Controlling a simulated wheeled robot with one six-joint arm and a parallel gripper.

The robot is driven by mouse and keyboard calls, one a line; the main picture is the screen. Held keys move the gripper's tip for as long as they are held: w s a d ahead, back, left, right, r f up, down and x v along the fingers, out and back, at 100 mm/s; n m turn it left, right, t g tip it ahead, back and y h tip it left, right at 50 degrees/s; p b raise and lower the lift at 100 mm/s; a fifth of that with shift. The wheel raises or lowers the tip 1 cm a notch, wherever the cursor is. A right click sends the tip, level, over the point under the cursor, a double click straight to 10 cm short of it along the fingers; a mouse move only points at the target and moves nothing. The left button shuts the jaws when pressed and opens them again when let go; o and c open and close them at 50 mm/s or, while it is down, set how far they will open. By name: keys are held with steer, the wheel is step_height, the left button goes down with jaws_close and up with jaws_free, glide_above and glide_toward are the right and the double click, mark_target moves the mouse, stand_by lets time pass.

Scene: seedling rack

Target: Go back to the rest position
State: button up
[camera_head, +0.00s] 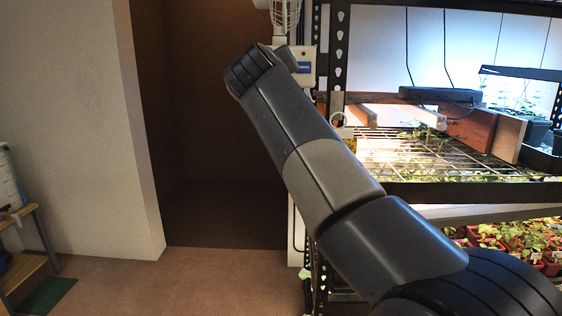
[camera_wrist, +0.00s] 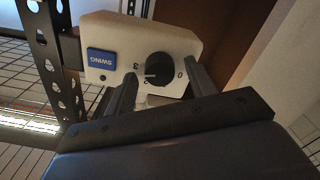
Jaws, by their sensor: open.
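My gripper (camera_wrist: 160,76) shows in the wrist view with its two dark fingers apart and nothing held between them. A white control box (camera_wrist: 112,35) is just beyond the fingertips. Its black round knob (camera_wrist: 163,70) with printed numbers lies between the fingers in the picture; I cannot tell whether they touch it. In the head view the control box (camera_head: 308,76) is on the rack post, partly hidden behind the end of my arm. My gripper is mostly hidden there.
The black perforated rack post (camera_head: 338,48) stands beside the box. A wire shelf (camera_head: 415,150) with seedlings is at right, with potted plants (camera_head: 515,240) below. A white caged fan (camera_head: 285,12) is above the box. A wooden stand (camera_head: 35,240) is at far left; the floor (camera_head: 185,285) between is clear.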

steer(key=shift+s, duration=0.15)
steer(key=s+b, duration=0.1)
steer(key=s, duration=1)
steer(key=w+n+p, duration=1.1)
steer(key=n+p, duration=0.6)
steer(key=n, duration=0.5)
steer(key=shift+f, duration=0.15)
steer(key=shift+w, duration=0.1)
